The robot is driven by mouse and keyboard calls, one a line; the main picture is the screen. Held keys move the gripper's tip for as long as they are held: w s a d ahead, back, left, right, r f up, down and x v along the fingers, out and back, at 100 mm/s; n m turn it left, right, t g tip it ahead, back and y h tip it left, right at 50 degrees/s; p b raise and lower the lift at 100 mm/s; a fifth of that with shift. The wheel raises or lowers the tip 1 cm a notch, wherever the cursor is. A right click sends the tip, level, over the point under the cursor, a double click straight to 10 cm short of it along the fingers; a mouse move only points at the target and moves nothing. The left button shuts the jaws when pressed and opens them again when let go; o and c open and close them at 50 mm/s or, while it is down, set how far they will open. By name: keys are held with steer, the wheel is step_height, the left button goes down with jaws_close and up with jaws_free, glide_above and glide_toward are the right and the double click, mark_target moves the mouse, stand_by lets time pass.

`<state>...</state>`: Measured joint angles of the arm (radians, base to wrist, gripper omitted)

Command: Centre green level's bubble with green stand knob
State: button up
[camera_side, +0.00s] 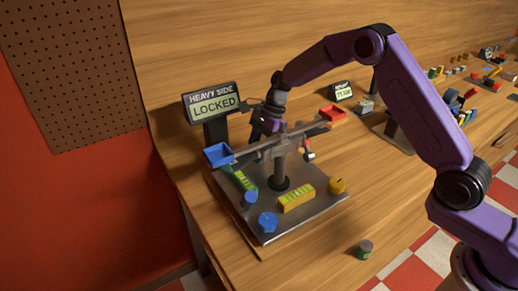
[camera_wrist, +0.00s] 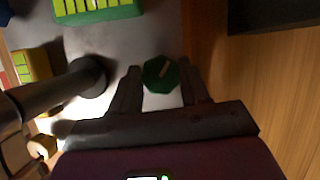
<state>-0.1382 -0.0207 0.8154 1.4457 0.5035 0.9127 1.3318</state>
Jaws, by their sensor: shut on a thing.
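The green stand knob (camera_wrist: 162,75) sits between the fingertips of my gripper (camera_wrist: 163,88) in the wrist view, and my gripper is shut on it. The green level (camera_wrist: 98,14) is at the top of the wrist view, its vial partly cut off, so I cannot tell where the bubble lies. In the side view a green level (camera_side: 241,178) lies along the left part of the metal stand plate (camera_side: 305,217). There my gripper (camera_side: 262,130) is behind the balance beam, and the green knob is hidden.
The balance (camera_side: 278,150) stands on the plate with a blue pan (camera_side: 218,154) and a red pan (camera_side: 332,113). A yellow level (camera_side: 297,198), blue knob (camera_side: 267,222) and yellow knob (camera_side: 337,185) are nearer. A display (camera_side: 214,105) reads "HEAVY SIDE LOCKED".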

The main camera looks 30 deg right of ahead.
steer(key=shift+w+n+g, duration=0.1)
steer(key=shift+n+g, duration=0.5)
steer(key=shift+n, duration=1.3)
steer(key=o, duration=1.1)
steer(key=shift+c, duration=0.2)
steer(key=v, duration=1.7)
steer(key=shift+a+r+h, duration=0.2)
steer(key=shift+r+h, duration=0.1)
steer(key=shift+w+a, duration=0.1)
